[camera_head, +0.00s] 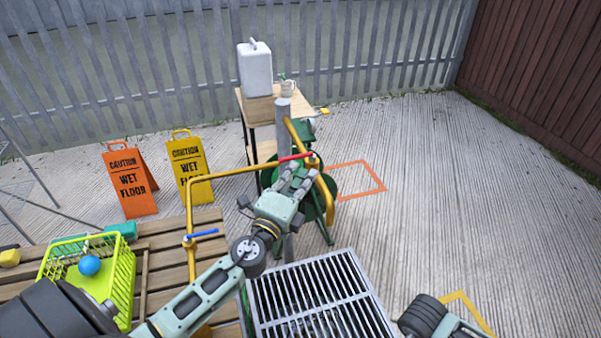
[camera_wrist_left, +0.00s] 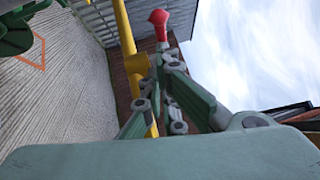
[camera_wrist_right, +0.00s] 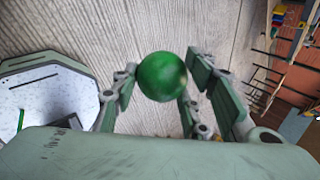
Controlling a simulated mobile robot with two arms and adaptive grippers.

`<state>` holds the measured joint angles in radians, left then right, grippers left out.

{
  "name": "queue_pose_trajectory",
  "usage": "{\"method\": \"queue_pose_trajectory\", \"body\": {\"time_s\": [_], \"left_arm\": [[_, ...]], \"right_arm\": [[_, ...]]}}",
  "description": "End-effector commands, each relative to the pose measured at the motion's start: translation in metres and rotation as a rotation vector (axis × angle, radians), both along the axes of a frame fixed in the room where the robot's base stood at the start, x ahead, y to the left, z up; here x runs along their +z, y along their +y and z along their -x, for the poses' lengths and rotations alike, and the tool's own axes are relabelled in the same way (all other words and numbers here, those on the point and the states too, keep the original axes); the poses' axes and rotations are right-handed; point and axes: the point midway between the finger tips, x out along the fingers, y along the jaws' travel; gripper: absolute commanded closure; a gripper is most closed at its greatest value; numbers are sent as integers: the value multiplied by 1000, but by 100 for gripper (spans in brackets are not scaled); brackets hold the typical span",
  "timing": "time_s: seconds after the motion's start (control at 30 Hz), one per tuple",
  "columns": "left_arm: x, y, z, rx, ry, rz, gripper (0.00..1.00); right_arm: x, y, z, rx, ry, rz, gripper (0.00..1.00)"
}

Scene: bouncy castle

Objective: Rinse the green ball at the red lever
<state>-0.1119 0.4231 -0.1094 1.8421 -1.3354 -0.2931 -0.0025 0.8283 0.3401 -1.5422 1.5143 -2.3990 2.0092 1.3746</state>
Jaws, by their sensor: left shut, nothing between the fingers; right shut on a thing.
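The red lever (camera_head: 295,157) sits at the top of the yellow pipe (camera_head: 240,171), near a grey post. My left gripper (camera_head: 300,176) is shut and empty just below it in the head view. In the left wrist view, the red lever's rounded end (camera_wrist_left: 158,18) shows just beyond the shut fingertips (camera_wrist_left: 168,58); I cannot tell whether they touch. The green ball (camera_wrist_right: 162,76) is held between the fingers of my right gripper (camera_wrist_right: 160,85), above pale ground. In the head view only part of my right arm shows at bottom right; its gripper and the ball are out of view.
A blue lever (camera_head: 203,233) is on the pipe further left. A metal grate (camera_head: 320,300) lies below. A yellow-green basket (camera_head: 122,275) with a blue ball (camera_head: 89,265) stands on a slatted bench. Wet-floor signs (camera_head: 130,182) stand behind. The ground at right is mostly clear.

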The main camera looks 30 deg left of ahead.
Motion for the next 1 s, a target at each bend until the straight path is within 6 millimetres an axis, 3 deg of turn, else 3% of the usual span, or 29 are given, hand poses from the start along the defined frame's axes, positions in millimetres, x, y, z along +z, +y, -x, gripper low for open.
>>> {"method": "queue_pose_trajectory", "body": {"time_s": [0.27, 0.53, 1.0], "left_arm": [[0, 0, 0, 0, 0, 0, 100], [-1, 12, -5, -65, -1, -3, 100], [1, 14, -7, -65, -3, -1, 100]], "right_arm": [[0, 0, 0, 0, 0, 0, 77], [-17, 0, 0, 0, 0, 0, 77], [-16, 0, 0, 0, 0, 0, 77]]}}
